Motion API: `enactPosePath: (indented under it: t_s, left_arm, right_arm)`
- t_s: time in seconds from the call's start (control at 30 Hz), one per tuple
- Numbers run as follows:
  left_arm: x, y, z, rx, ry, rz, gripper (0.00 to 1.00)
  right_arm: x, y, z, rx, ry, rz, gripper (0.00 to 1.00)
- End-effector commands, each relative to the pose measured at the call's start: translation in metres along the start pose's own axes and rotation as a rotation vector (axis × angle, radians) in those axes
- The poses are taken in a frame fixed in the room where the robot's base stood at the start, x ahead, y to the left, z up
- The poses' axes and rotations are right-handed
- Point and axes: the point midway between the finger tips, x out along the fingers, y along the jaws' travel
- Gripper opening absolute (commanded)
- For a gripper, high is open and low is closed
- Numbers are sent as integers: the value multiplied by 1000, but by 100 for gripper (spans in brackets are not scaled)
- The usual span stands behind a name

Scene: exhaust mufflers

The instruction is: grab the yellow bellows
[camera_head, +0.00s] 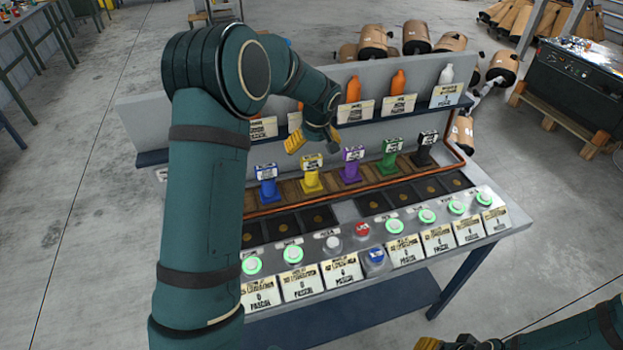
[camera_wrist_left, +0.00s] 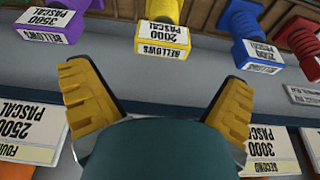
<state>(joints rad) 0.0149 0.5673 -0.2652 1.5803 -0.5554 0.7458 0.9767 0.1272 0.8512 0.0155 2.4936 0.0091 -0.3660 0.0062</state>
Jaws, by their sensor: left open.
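A blue bellows (camera_head: 267,188) and a purple bellows (camera_head: 351,168) flank the yellow one; green and black ones stand further right. A shelf with orange bottles (camera_head: 353,89) rises behind. A copper pipe (camera_head: 290,205) and button panel (camera_head: 330,240) lie in front.

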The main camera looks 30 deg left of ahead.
Motion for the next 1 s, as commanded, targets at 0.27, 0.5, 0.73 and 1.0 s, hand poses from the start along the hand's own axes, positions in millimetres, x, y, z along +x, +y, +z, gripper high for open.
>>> enactPosePath:
  t_s: [0.27, 0.5, 0.73, 1.0]
  left_arm:
    - [32, -2, 10, 1, -4, -2, 100]
    - [51, -2, 8, 0, 0, 0, 100]
    - [51, -1, 8, 1, -1, 0, 72]
    - [50, -1, 8, 0, 1, 1, 21]
  right_arm:
    - [3, 1, 1, -1, -3, 0, 47]
    - [4, 2, 2, -1, -4, -1, 47]
    - [4, 2, 2, -1, -4, 0, 47]
    - [4, 2, 2, -1, -4, 0, 47]
